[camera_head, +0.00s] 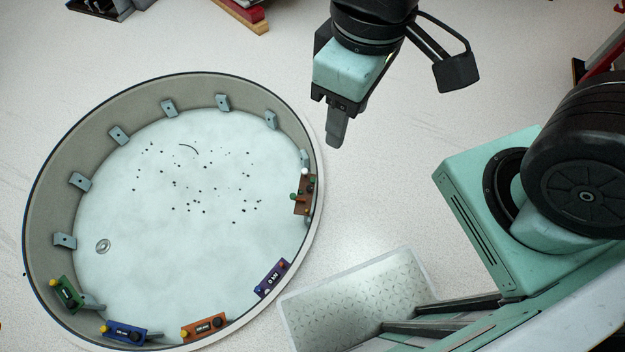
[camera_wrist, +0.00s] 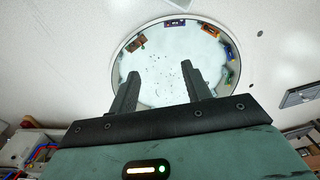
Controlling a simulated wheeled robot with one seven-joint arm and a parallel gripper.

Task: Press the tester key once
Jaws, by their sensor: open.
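My gripper (camera_head: 335,132) is open and empty, above and to the right of a round basin (camera_head: 45,215) in the head view. In the wrist view its two fingers (camera_wrist: 160,78) stand apart with the basin beyond them. Small coloured units sit along the basin's wall: green (camera_head: 67,294), blue (camera_head: 125,332), orange (camera_head: 205,327) and purple (camera_head: 272,278). A brown board (camera_head: 305,194) with white and green parts sits at the right wall. I cannot tell which of these, if any, is the tester or its key. The gripper touches none of them.
Grey blocks (camera_head: 168,108) line the basin's inner wall. Dark specks and a small ring (camera_head: 103,246) lie on its pale floor. A patterned tray (camera_head: 350,300) is at the lower right. The floor between basin and gripper is clear.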

